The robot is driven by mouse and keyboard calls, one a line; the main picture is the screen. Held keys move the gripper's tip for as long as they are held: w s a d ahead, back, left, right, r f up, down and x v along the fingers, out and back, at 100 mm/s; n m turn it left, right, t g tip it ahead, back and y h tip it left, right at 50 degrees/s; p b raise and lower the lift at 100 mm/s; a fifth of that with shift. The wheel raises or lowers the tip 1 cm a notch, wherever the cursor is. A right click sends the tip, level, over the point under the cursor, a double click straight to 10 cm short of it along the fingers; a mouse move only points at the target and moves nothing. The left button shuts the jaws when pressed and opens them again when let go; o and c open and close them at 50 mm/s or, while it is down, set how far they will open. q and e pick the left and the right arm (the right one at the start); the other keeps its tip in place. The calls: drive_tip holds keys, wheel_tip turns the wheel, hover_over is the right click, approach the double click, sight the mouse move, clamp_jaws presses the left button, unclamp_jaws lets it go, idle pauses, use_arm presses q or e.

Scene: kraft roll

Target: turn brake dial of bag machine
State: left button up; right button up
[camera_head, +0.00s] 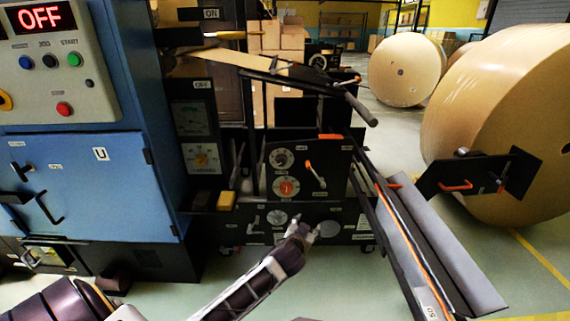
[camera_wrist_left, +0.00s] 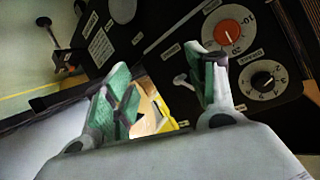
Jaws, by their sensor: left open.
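The bag machine's dark panel (camera_head: 330,165) carries two round dials. The lower dial (camera_head: 287,189) has a red centre and pale ring; the upper dial (camera_head: 281,158) has a dark centre. Both also show in the left wrist view, the red-centred dial (camera_wrist_left: 228,32) at the top and the dark one (camera_wrist_left: 264,80) at the right. I cannot read which is labelled brake. My left gripper (camera_head: 303,233) is below the panel. In the left wrist view my left gripper (camera_wrist_left: 165,88) is open, its green-padded fingers apart and not around either dial. My right gripper is not in view.
An orange-handled lever (camera_head: 316,174) sits right of the dials. A blue cabinet (camera_head: 90,185) with an OFF display stands at left. A long grey rail (camera_head: 440,240) slopes down at right, beside a large kraft roll (camera_head: 500,120). Open floor lies at the front.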

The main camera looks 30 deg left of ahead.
use_arm(q)
drive_tip(key=w+a+r+n+t+y+p, duration=0.1)
drive_tip(key=w+a+r+n+t+y, duration=0.1)
drive_tip(key=a+r+n+y, duration=0.5)
drive_tip(key=w+a+r, duration=0.1)
drive_tip(key=a+r, duration=0.2)
drive_tip(key=r, duration=0.2)
drive_tip(key=shift+r+n+y, duration=0.15)
drive_tip(key=shift+n+y, duration=0.15)
drive_tip(key=shift+n, duration=0.1)
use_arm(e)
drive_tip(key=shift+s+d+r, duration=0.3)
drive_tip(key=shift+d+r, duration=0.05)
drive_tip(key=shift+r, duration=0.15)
use_arm(q)
drive_tip(key=shift+a, duration=0.1)
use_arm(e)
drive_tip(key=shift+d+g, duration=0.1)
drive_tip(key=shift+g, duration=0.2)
use_arm(q)
drive_tip(key=shift+w, duration=0.1)
